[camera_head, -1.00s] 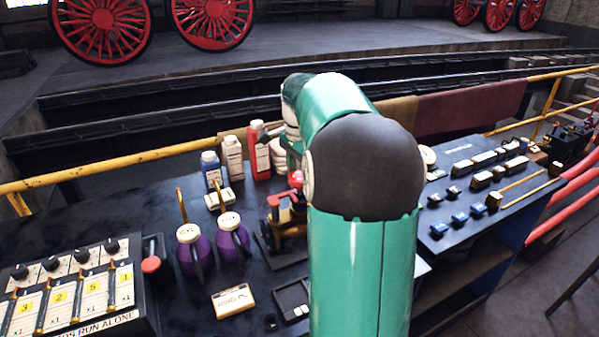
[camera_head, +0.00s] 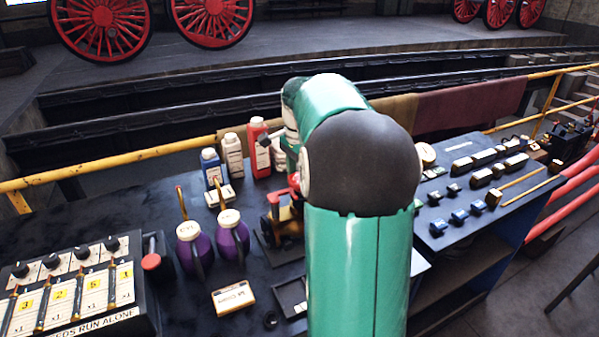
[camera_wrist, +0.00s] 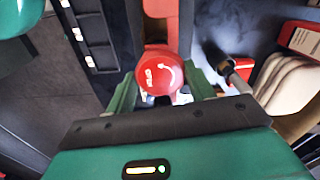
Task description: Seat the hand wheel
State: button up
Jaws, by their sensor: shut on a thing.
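The red hand wheel (camera_wrist: 160,74), a round cap with a white arrow and lettering, sits between the two green fingers of my gripper (camera_wrist: 163,86) in the wrist view. My gripper is shut on it. In the head view a bit of red, likely the wheel (camera_head: 294,181), shows above a brass valve body (camera_head: 287,218) on the bench, left of my arm. My arm hides most of my gripper there. I cannot tell whether the wheel touches the valve stem, as its underside is hidden.
Two purple oil cans (camera_head: 232,236) stand left of the valve. Bottles (camera_head: 258,150) stand behind it. A small labelled box (camera_head: 233,298) and a dark tray (camera_head: 292,297) lie in front. A control panel (camera_head: 75,290) fills the left bench end.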

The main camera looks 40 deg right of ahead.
jog(key=shift+f, duration=0.15)
dwell(0.4)
jog(key=o, duration=1.6)
jog(key=shift+c, duration=0.2)
jog(key=shift+r, duration=3.25)
